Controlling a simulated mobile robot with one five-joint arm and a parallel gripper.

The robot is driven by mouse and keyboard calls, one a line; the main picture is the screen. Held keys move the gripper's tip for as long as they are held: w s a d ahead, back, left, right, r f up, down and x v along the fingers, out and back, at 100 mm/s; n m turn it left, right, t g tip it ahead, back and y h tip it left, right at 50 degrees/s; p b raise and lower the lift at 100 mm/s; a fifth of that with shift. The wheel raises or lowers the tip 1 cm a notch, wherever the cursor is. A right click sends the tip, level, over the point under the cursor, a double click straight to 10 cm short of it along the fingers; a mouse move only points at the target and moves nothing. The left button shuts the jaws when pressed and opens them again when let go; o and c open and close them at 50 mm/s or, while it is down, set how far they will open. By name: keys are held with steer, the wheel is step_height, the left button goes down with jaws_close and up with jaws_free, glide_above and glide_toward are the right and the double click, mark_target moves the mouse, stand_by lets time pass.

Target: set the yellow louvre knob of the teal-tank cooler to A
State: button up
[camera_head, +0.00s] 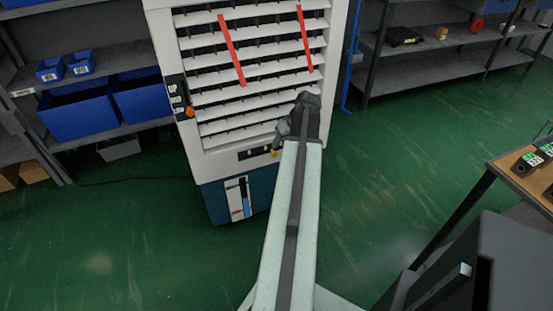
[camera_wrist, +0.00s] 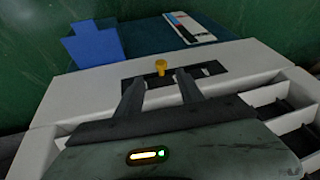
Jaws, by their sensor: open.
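The cooler (camera_head: 205,142) is a white louvred cabinet over a teal tank (camera_head: 212,205); the tank also shows in the wrist view (camera_wrist: 150,38). A small yellow knob (camera_head: 273,153) sits on a black plate low on its front. In the wrist view the yellow knob (camera_wrist: 161,67) stands just beyond my open, empty fingers, roughly centred between their tips. My gripper (camera_wrist: 160,80) shows no clear contact with it. In the head view my arm partly covers the plate. The plate's markings and the knob's pointer are too small to read.
An orange knob (camera_head: 190,112) sits beside UP, MID and LOW labels on the cabinet's left edge. Two red strips (camera_head: 232,50) hang over the louvres. Shelves stand at left and right; a table (camera_head: 515,180) is at right. Green floor between is clear.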

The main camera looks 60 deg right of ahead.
mark_target(275, 153)
steer(key=b+x, duration=0.7)
steer(key=x, duration=0.1)
steer(key=shift+r, duration=0.15)
jaws_close()
steer(key=shift+a, duration=0.1)
stand_by(1.0)
